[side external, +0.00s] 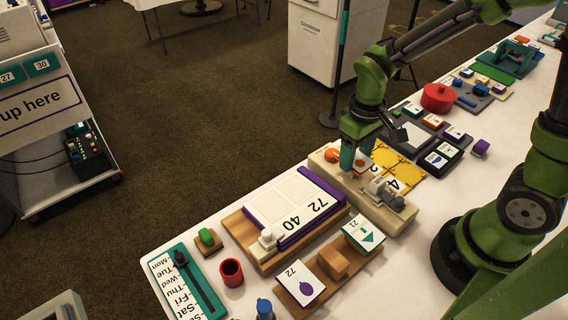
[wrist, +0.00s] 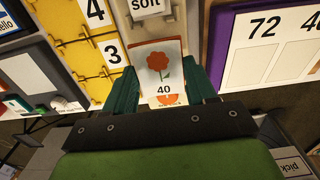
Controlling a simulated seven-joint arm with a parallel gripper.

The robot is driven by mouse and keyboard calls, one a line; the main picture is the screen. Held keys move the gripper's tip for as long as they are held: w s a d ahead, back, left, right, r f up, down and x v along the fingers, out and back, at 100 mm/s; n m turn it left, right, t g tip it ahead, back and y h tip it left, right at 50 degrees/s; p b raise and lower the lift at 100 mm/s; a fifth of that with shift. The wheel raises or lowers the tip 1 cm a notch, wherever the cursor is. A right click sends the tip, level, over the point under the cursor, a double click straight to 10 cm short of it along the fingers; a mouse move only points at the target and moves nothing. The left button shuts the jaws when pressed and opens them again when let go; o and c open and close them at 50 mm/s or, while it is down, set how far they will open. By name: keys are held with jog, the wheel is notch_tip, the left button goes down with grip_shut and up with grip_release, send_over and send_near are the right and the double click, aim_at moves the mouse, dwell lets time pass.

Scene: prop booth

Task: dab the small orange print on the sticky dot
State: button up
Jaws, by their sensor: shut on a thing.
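My gripper (side external: 350,166) points down over the long beige base (side external: 393,219) in the side view. In the wrist view my gripper (wrist: 162,86) has its teal fingers closed on either side of a small white print (wrist: 140,62). It bears an orange-red flower and the number 40, with an orange rounded shape at its lower edge. The print (side external: 365,163) shows partly beside the fingers in the side view. Its underside is hidden, and I cannot tell whether it touches the base. An orange ball-like piece (side external: 332,155) sits at the base's far end. I cannot make out a sticky dot.
A purple-edged board (side external: 293,207) marked 72 and 40 lies left of the base. A yellow numbered panel (side external: 404,172) lies to its right. A grey device (side external: 383,192) stands on the base's near end. A wooden rack (side external: 331,263) with cards stands in front.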

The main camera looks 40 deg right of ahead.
jog(key=shift+r, duration=2.25)
jog(key=shift+w+r, duration=0.1)
jog(key=shift+r, duration=0.2)
jog(key=w+d+r, duration=0.4)
jog(key=w+r, duration=0.2)
jog(key=shift+w+r, duration=0.2)
jog(key=shift+a, duration=0.1)
